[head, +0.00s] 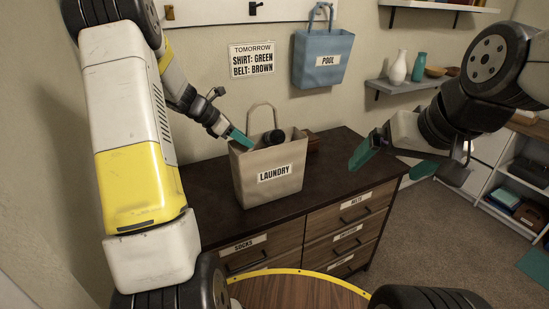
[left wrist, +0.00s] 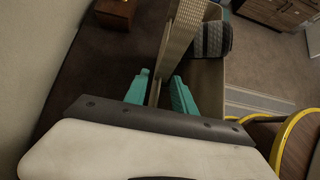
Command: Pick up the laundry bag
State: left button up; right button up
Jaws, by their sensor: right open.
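The laundry bag (head: 250,185) is beige, with a "LAUNDRY" label on its front and a strap handle (head: 262,104) standing up. It stands upright on the dark dresser top. A dark rolled item shows in its mouth, and a grey banded one (left wrist: 212,42) in the left wrist view. My left gripper (head: 240,138) is at the bag's left rim. In the left wrist view its teal fingers (left wrist: 160,88) lie either side of a beige part of the bag; whether they press on it is unclear. My right gripper (head: 392,160) is open and empty, right of the bag.
The dresser (head: 335,150) has labelled drawers. A small brown box (head: 312,142) stands behind the bag to the right. A blue "POOL" bag (head: 322,62) hangs on the wall beside a note (head: 251,60). A shelf with vases (head: 398,68) is at the upper right.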

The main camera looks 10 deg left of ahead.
pick_arm(q)
jog(key=x, duration=0.3)
jog(key=shift+w+d+f, duration=0.1)
jog(key=shift+d+f, duration=0.05)
grip_shut()
dwell(1.2)
